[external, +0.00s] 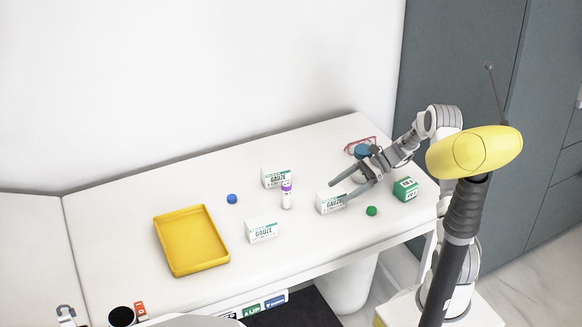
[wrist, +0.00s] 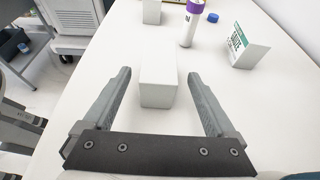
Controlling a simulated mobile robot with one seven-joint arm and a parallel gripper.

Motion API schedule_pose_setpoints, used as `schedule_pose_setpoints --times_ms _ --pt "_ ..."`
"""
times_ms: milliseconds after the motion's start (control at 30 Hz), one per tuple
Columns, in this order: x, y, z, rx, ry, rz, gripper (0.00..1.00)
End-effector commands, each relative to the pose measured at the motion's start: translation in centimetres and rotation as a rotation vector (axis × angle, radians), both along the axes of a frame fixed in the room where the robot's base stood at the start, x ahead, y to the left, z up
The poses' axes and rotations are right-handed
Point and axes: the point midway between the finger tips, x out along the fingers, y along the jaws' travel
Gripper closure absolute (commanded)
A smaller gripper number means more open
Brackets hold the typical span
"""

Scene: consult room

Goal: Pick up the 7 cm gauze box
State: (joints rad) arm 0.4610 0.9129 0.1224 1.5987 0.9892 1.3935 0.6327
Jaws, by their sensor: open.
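Three white gauze boxes with green print stand on the white table; I cannot read a size on any. One gauze box (external: 330,203) is at my gripper (external: 340,192). In the wrist view this box (wrist: 158,82) stands upright between the two open fingers (wrist: 159,74), its plain white side and top showing, with a gap to each finger. A second gauze box (external: 276,178) stands farther back; its printed face shows in the wrist view (wrist: 240,42). A third gauze box (external: 262,230) stands nearer the table's front edge and shows at the wrist view's top (wrist: 152,11).
A purple-capped vial (external: 287,196) stands among the boxes. A blue cap (external: 232,198), green cap (external: 372,211) and green box (external: 405,189) lie around. Red glasses (external: 361,141) and a blue-topped object (external: 364,151) are behind my gripper. A yellow tray (external: 162,246) lies left.

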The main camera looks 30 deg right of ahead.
Motion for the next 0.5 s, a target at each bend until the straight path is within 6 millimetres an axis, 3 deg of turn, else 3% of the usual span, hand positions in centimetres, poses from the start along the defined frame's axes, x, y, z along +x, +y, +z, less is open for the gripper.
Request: schedule_pose_setpoints --times_ms 167,500 --pt "0.0 0.6 -1.4 -0.002 -0.001 0.002 0.09" --pt "-0.1 3.7 -2.5 -0.002 -0.001 0.003 0.09"
